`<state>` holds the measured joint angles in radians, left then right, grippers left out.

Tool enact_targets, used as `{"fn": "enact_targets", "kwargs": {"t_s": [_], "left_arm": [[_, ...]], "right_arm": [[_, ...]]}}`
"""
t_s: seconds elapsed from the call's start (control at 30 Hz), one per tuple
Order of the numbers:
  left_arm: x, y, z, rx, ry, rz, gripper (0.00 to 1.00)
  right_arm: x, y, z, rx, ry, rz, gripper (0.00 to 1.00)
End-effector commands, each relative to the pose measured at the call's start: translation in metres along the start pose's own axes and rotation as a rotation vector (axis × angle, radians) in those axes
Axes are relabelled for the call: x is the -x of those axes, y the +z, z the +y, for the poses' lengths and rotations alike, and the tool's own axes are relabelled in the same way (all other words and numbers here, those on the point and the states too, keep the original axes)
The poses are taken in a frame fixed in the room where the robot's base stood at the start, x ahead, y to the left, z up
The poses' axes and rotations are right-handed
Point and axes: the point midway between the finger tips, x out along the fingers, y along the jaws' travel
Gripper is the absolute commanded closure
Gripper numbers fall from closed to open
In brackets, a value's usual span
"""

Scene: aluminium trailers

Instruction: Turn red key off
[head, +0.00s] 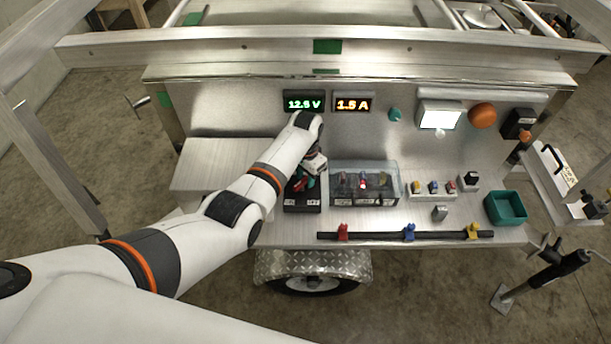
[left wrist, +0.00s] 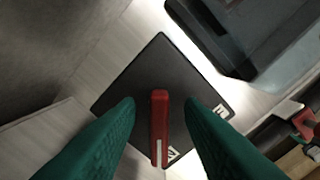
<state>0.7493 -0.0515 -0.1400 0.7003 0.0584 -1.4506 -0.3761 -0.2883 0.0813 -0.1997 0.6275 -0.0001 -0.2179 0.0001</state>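The red key (left wrist: 159,128) stands on a dark square switch plate with white lettering, of which one letter looks like N. In the left wrist view it lies between the two green fingers of my left gripper (left wrist: 159,120), with a gap on each side. My left gripper is open around or just above the key. In the head view the left gripper (head: 308,180) is over the black switch base (head: 302,200), and the key is hard to make out there. My right gripper does not show.
A clear box (head: 365,168) with a red light stands right of the switch base. Two displays (head: 328,103) read about 12.5 V and 1.5 A. A black bar (head: 380,236) with coloured clips lies in front. A teal tray (head: 505,207) is at the right.

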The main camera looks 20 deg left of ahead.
Motion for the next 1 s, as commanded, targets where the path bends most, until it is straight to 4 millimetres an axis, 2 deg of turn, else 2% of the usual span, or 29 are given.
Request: {"fn": "enact_targets", "kwargs": {"t_s": [0.27, 0.5, 0.77, 1.0], "left_arm": [[-0.002, 0.0, 0.0, 0.0, 0.0, -0.001, 0.65], [-0.001, 0.0, 0.0, 0.0, 0.0, -0.001, 1.0], [-0.001, 0.0, 0.0, 0.012, 0.0, -0.001, 1.0], [0.0, 0.001, 0.002, 0.101, -0.001, -0.002, 1.0]], "right_arm": [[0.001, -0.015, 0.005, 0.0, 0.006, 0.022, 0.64], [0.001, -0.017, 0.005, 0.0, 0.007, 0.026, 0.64], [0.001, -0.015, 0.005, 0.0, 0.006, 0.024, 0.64], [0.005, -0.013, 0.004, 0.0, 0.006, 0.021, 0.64]]}}
